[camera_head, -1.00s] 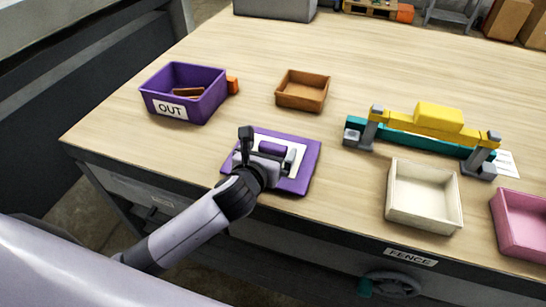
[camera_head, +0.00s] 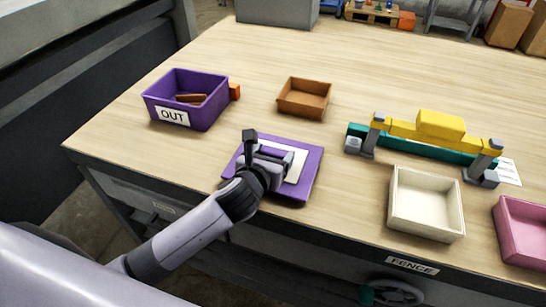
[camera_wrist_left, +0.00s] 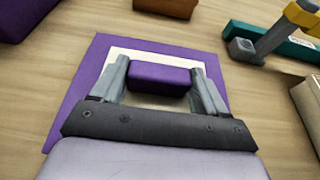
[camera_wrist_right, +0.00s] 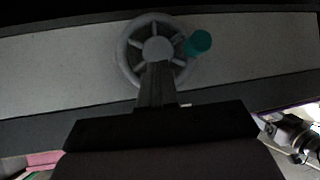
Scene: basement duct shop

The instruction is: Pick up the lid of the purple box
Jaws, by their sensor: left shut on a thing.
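The lid (camera_head: 308,178) is a flat purple square with a white panel and a raised purple handle, at the near edge of the table. The purple box (camera_head: 185,108), labelled OUT, stands open to its left, with brown pieces inside. My left gripper (camera_head: 271,157) is shut on the lid's handle (camera_wrist_left: 160,76), one finger at each end of it. The lid looks flat on or very close to the tabletop; I cannot tell if there is a gap. My right gripper (camera_wrist_right: 157,78) is shut and empty, low in front of the table's handwheel (camera_wrist_right: 134,48).
A brown tray (camera_head: 304,112) stands behind the lid. To the right are a teal and yellow fixture (camera_head: 425,138), a cream tray (camera_head: 424,230) and a pink tray (camera_head: 519,250). An orange block (camera_head: 235,92) touches or nearly touches the purple box. The table's far middle is clear.

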